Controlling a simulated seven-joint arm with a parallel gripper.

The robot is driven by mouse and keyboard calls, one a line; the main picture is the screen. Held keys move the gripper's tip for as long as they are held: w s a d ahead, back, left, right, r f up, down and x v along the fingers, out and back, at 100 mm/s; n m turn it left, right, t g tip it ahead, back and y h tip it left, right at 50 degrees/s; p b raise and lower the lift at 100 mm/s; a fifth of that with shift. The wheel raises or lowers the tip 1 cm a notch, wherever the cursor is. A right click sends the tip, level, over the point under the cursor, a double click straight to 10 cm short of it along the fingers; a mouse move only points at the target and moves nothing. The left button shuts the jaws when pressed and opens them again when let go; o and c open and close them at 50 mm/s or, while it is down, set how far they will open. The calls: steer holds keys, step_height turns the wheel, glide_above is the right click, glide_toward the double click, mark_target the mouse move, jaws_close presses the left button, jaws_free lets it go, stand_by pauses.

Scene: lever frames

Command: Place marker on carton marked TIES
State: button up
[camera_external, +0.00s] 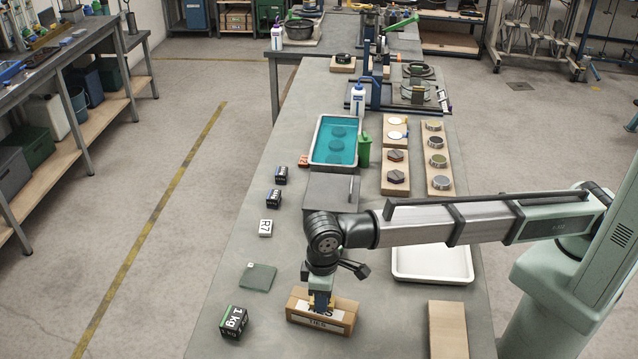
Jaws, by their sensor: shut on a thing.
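The carton marked TIES (304,316) is a low brown box with a white label on its front and a pale patch on top. It lies near the front of the bench. My gripper (320,302) points down at the middle of the carton's top. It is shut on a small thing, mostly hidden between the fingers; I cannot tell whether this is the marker. I cannot tell whether the thing touches the carton. No marker can be made out clearly elsewhere.
Left of the carton are a black 1 kg block (234,321), a glass plate (258,277) and a white R7 block (266,228). A white tray (433,278) and a wooden board (448,330) lie to the right. A blue-filled tray (335,141) stands farther back.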

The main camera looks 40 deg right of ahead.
steer(key=o, duration=1)
steer(key=shift+f, duration=0.1)
step_height(320, 180, up, 12)
stand_by(0.5)
